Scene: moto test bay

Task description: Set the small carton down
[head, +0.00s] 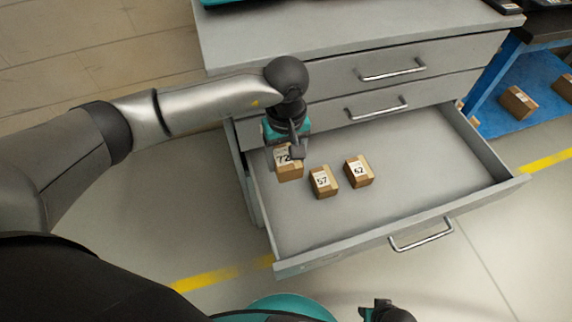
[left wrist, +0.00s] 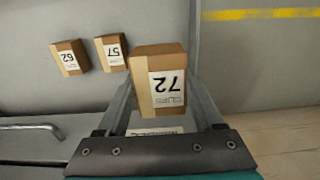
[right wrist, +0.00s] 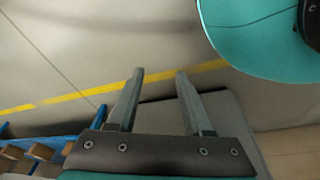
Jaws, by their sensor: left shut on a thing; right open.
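A small brown carton labelled 72 (head: 290,168) is at the left end of an open grey drawer (head: 430,170). My left gripper (head: 297,150) is shut on it from above; I cannot tell whether the carton touches the drawer floor. The left wrist view shows carton 72 (left wrist: 160,84) between the two fingers (left wrist: 160,100). Cartons labelled 57 (head: 323,182) and 62 (head: 358,171) stand on the drawer floor to its right, apart from it. My right gripper (right wrist: 160,85) is open and empty, over the floor in the right wrist view.
The drawer's right half is bare. Its front wall has a bar handle (head: 421,235). Two shut drawers and the grey cabinet top (head: 350,30) are above it. A blue shelf (head: 505,115) with more cartons stands at the right.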

